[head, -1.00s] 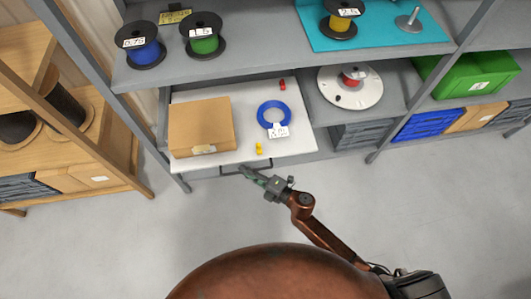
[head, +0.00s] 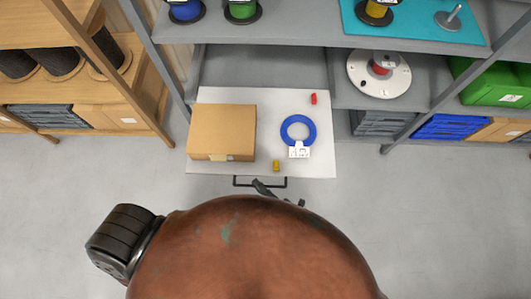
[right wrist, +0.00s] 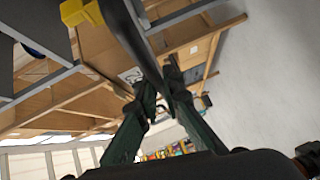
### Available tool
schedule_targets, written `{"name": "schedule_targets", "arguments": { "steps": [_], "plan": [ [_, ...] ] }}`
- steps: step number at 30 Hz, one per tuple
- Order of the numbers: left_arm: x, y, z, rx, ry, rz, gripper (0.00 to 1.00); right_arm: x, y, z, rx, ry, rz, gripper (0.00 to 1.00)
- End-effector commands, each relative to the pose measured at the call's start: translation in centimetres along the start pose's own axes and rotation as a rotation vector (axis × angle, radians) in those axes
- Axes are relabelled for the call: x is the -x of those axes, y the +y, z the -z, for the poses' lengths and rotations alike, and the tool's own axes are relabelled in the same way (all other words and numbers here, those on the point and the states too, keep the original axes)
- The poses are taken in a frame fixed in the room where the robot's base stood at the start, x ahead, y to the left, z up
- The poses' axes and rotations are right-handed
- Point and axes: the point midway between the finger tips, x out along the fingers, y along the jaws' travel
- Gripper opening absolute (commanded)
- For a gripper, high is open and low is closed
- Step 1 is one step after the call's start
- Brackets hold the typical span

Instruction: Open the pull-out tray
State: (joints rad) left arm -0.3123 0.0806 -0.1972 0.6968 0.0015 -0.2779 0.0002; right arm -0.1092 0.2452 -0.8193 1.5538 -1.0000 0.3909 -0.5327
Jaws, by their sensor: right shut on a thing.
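The white pull-out tray (head: 265,168) stands out from under the grey shelf in the head view, with an open gap behind it. Its dark handle (head: 240,182) runs along the front edge. My right gripper (head: 262,186) is at the handle's middle, shut on it; my own body hides most of that arm. In the right wrist view the fingers (right wrist: 160,95) close around the dark handle bar (right wrist: 130,35).
Reels stand on the shelf above, with a white reel (head: 379,75) to the right of the tray. A green crate (head: 490,82) and blue bins (head: 444,127) are further right. A wooden rack (head: 110,110) stands left. The floor in front is clear.

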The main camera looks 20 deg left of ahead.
Motion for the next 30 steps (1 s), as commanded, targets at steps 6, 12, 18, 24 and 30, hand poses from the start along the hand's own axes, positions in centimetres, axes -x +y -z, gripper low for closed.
{"name": "schedule_targets", "arguments": {
  "steps": [6, 12, 18, 24, 30],
  "plan": [
    [0.00, 0.02, -0.27, -0.002, 0.001, 0.000, 0.40, 0.25, -0.17, 0.40, 0.003, 0.006, 0.003, 0.00],
    [-0.01, 0.03, -0.26, -0.002, 0.001, 0.000, 0.40, 0.27, -0.19, 0.37, 0.003, 0.005, 0.003, 0.00],
    [-0.01, 0.04, -0.23, -0.002, 0.002, 0.000, 0.40, 0.27, -0.18, 0.38, 0.002, 0.005, 0.003, 0.16],
    [-0.01, 0.10, -0.17, -0.001, 0.002, -0.001, 0.40, 0.21, -0.14, 0.49, 0.002, 0.007, 0.002, 0.26],
    [0.00, -0.02, -0.38, -0.001, -0.001, 0.000, 0.40, 0.22, -0.13, 0.54, 0.002, 0.008, 0.002, 0.26]
  ]
}}
